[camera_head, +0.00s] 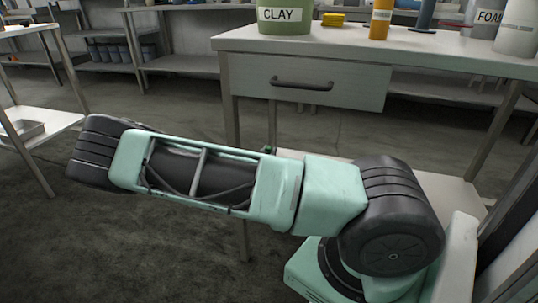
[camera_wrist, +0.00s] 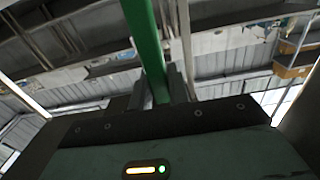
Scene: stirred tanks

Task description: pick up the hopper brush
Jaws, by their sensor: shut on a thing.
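In the wrist view my gripper (camera_wrist: 162,88) is shut on a long, flat green handle, which I take to be the hopper brush (camera_wrist: 145,38). The handle rises from between the fingers and runs out of the top of the picture. No bristles show, so the brush's head is out of view or hidden. In the head view my arm stretches across the middle of the picture, and my gripper cannot be made out there.
A workbench (camera_head: 232,38) with a drawer (camera_head: 345,88) stands behind my arm. On it are a green CLAY tub (camera_head: 284,15), a yellow block (camera_head: 333,19), an orange bottle (camera_head: 380,20) and a FOAM container (camera_head: 486,18).

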